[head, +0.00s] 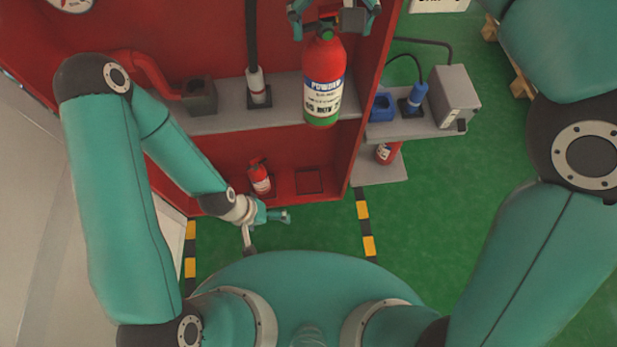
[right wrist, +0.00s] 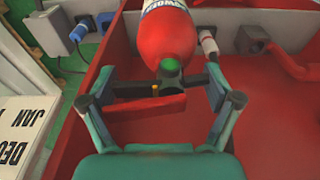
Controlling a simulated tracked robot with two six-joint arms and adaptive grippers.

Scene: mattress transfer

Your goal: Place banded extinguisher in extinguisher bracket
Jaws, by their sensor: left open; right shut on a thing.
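The banded extinguisher (head: 324,75) is a red cylinder with a white and blue label and a green band at its lower end. It hangs in front of the red cabinet, above the grey shelf in the head view. My right gripper (head: 334,12) is shut on its top end; the red body and a green part also show in the right wrist view (right wrist: 166,38) beyond my right gripper (right wrist: 165,88). My left gripper (head: 274,215) is open and empty, low in front of the cabinet. A square red frame (head: 308,181) lies on the cabinet floor; I cannot tell whether it is the bracket.
A smaller red extinguisher (head: 259,178) stands on the cabinet floor. The grey shelf (head: 215,122) carries a dark holder (head: 199,97) and a white-banded nozzle (head: 257,88). A side shelf (head: 404,128) holds a grey box (head: 455,95) and blue items.

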